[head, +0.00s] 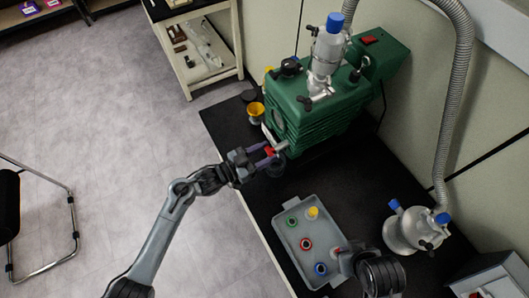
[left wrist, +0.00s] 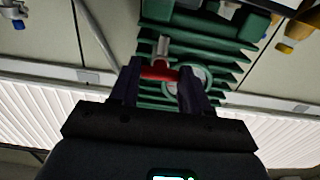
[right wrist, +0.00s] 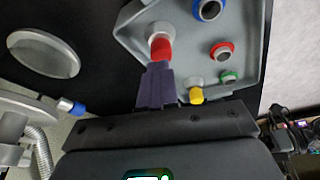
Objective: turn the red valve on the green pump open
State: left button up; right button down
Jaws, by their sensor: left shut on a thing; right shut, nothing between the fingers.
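The green pump (head: 317,115) stands on the black bench by the wall. Its red valve (head: 270,150) sits low on the pump's front face. My left gripper (head: 262,158) is at the valve, and in the left wrist view its fingers are shut on the red valve (left wrist: 158,73), one on each side of the handle. The valve's silver stem (left wrist: 162,48) shows beyond it. My right gripper (right wrist: 156,85) is shut with nothing between the fingers. Its tips are close to a red-topped piece (right wrist: 160,47) at the grey tray; I cannot tell if they touch.
The grey tray (head: 284,243) holds rings and caps in several colours. A silver vessel with blue caps (head: 411,230) stands right of it. A grey hose (head: 464,70) runs down the wall. Bare bench lies between pump and tray.

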jog(key=shift+r, duration=0.1)
pick_arm(q)
jog(key=n+p, duration=0.1)
jog(key=n, duration=0.1)
jog(key=n+p, duration=0.1)
jog(key=p, duration=0.1)
jog(key=shift+r+n, duration=0.2)
jog(key=shift+n, duration=0.2)
pick_arm(e)
notch_tip(320, 180, up, 3)
jog(key=shift+r, duration=0.1)
pick_arm(q)
jog(key=n+p, duration=0.3)
jog(key=n, duration=0.1)
jog(key=shift+n, duration=0.3)
jog(key=n+p, duration=0.2)
jog(key=n, duration=0.3)
jog(key=shift+f+p, duration=0.1)
jog(key=shift+p, duration=0.3)
jog(key=n+p, duration=0.1)
jog(key=n, duration=0.2)
jog(key=shift+f+n, duration=0.1)
jog(key=shift+n, duration=0.7)
pick_arm(e)
notch_tip(320, 180, up, 7)
jog(key=shift+a, duration=0.1)
